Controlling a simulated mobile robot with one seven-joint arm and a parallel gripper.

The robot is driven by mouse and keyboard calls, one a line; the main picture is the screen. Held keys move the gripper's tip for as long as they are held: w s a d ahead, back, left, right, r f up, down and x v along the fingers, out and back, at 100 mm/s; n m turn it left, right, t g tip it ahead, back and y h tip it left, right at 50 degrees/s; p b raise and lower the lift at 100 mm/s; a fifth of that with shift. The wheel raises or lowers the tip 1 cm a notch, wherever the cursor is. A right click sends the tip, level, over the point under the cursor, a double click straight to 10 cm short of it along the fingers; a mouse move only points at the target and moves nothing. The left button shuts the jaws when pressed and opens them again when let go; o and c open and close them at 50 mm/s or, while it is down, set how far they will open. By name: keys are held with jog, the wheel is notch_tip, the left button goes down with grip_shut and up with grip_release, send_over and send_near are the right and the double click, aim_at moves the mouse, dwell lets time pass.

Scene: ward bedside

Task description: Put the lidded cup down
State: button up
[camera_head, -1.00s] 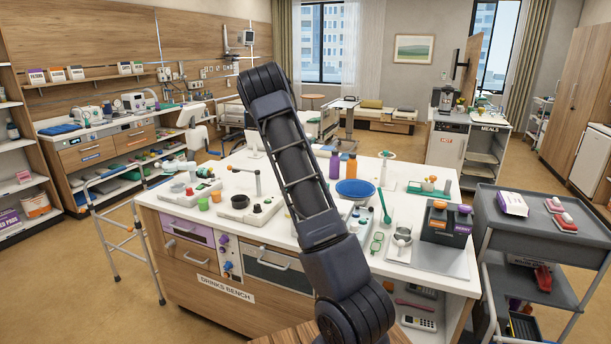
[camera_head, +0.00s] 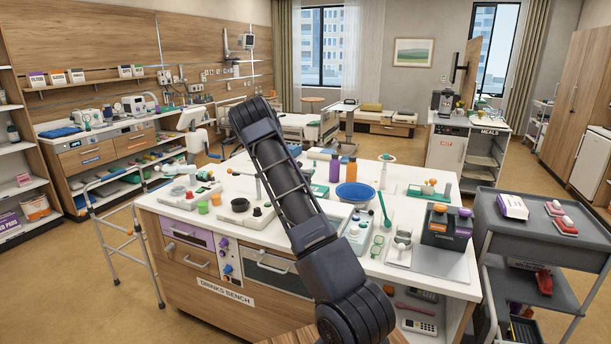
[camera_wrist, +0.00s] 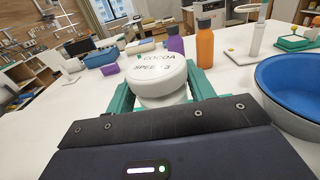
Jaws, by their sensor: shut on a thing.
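The lidded cup (camera_wrist: 155,73) shows in the wrist view as a white round lid with dark lettering, "COCOA" on the far part, over a pale body. My gripper (camera_wrist: 160,90) has teal fingers on both sides of the cup and is shut on it. The cup looks upright. Its base is hidden behind my gripper, so I cannot tell whether it touches the white bench top (camera_wrist: 80,135). In the head view my arm hides the cup and my gripper.
In the wrist view, an orange bottle (camera_wrist: 205,50) and purple bottle (camera_wrist: 175,42) stand beyond the cup. A blue bowl (camera_wrist: 295,85) is close on the right. A purple block (camera_wrist: 110,69) lies left. Bench top at left front is clear. A dark caddy (camera_head: 447,226) stands at the bench's right.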

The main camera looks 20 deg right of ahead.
jog(key=shift+f, duration=0.45)
jog(key=shift+f, duration=0.1)
jog(key=o, duration=1.1)
